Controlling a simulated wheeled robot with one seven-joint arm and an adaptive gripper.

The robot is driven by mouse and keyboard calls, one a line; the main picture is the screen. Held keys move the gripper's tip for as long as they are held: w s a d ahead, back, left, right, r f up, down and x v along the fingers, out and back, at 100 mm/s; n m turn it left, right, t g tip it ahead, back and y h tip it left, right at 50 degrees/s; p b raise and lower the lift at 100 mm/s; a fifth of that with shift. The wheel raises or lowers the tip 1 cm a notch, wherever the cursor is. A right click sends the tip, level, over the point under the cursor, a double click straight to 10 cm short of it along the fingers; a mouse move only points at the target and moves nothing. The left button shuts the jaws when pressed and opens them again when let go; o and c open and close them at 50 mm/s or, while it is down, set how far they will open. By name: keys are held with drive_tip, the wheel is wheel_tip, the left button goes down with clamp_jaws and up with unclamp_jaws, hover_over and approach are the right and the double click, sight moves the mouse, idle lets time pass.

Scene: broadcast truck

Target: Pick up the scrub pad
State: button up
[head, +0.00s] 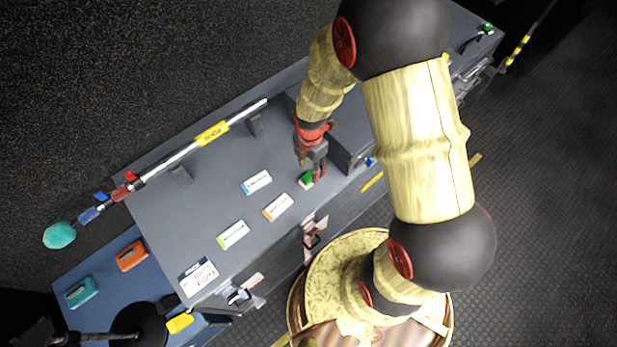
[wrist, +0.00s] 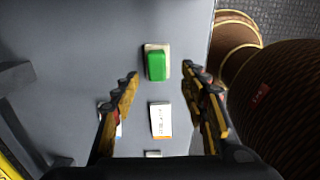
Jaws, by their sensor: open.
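The scrub pad looks like a small green block with a pale layer at its edge. It lies on the grey worktop near the front edge, in the head view (head: 306,179) partly hidden by my gripper (head: 311,172). In the wrist view the pad (wrist: 155,66) shows clear, in line with the gap between my fingertips (wrist: 161,72). My gripper is open and empty, pointing down over the pad. The fingers stand either side of it in that picture; I see no contact, and the height left between them is hard to tell.
Several labelled cards lie left of the pad, including an orange-edged one (head: 278,207) and a blue-edged one (head: 257,182). A dark raised box (head: 350,135) stands close on the right. A pole (head: 190,151) rests on brackets behind. The worktop's front edge is near.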

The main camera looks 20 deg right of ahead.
sight(309, 176)
drive_tip(key=f, duration=0.2)
drive_tip(key=f+b, duration=0.1)
drive_tip(key=f, duration=0.3)
drive_tip(key=shift+w+a+f+b, duration=0.15)
drive_tip(key=shift+w+f+b, duration=0.1)
drive_tip(key=shift+f+b, duration=0.1)
drive_tip(key=shift+c, duration=0.8)
clamp_jaws()
